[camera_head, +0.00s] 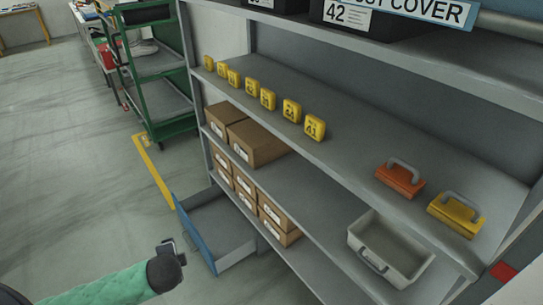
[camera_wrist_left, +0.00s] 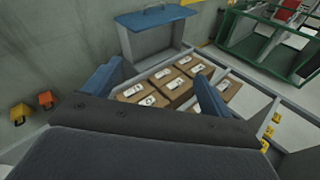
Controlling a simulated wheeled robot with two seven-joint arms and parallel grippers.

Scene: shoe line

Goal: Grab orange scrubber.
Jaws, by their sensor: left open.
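The orange scrubber (camera_head: 400,181), a block with a grey handle on top, sits on the grey middle shelf (camera_head: 340,160) at the right. It also shows small at the left of the left wrist view (camera_wrist_left: 46,99). My left gripper (camera_head: 172,252) is at the lower left of the head view, out in front of the rack and well away from the scrubber. In the left wrist view its two blue fingers (camera_wrist_left: 159,71) stand wide apart with nothing between them. My right gripper is not in view.
A yellow scrubber (camera_head: 456,214) sits right of the orange one. Several yellow numbered blocks (camera_head: 291,111) line the same shelf. Below are cardboard boxes (camera_head: 258,142) and a grey bin (camera_head: 391,249). An open blue-fronted drawer (camera_head: 217,232) juts out low.

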